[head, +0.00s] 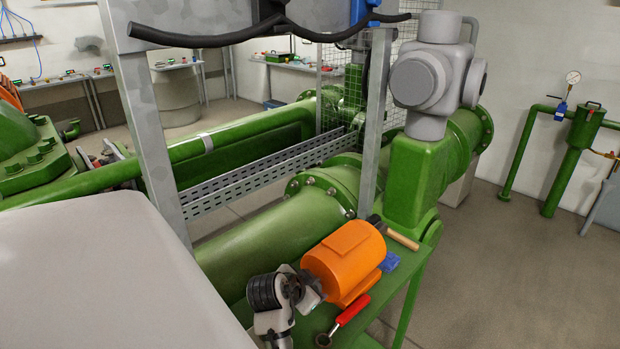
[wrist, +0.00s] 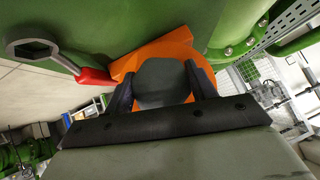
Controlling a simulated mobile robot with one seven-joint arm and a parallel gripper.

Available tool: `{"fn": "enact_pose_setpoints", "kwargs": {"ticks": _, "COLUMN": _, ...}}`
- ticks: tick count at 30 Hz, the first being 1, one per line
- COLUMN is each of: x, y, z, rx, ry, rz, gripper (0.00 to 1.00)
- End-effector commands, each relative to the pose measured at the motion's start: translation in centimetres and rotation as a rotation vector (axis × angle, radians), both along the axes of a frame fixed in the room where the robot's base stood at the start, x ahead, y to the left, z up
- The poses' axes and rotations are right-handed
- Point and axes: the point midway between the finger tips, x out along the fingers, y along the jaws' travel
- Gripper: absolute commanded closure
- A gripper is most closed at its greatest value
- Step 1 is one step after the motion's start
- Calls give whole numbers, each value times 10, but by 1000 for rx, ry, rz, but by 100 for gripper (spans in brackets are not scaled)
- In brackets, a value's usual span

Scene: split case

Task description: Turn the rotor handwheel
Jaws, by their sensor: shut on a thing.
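An orange motor housing (head: 345,262) lies on a green bench in the head view; part of it also shows in the wrist view (wrist: 180,50). A dark grey rounded part (wrist: 162,83), which appears to be the rotor handwheel, is at its near end. My gripper (wrist: 160,78) has one black finger on each side of this part and is shut on it. In the head view my gripper (head: 312,288) is at the left end of the housing. The handwheel is hidden there behind my gripper.
A wrench with a red handle (head: 352,309) lies close beside the housing on the green bench (head: 398,285). A blue object (head: 389,262) and a wooden-handled tool (head: 402,240) lie behind it. A large green pipe (head: 270,240) runs along the left.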

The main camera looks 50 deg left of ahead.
Motion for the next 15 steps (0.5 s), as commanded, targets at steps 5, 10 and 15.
{"fn": "enact_pose_setpoints", "kwargs": {"ticks": 5, "x": 0, "y": 0, "z": 1, "rx": -20, "ry": -1, "rz": -1, "gripper": 67}}
{"fn": "enact_pose_setpoints", "kwargs": {"ticks": 10, "x": 0, "y": 0, "z": 2, "rx": -85, "ry": -8, "rz": 0, "gripper": 67}}
{"fn": "enact_pose_setpoints", "kwargs": {"ticks": 15, "x": 1, "y": 0, "z": 3, "rx": -202, "ry": -21, "rz": -3, "gripper": 67}}
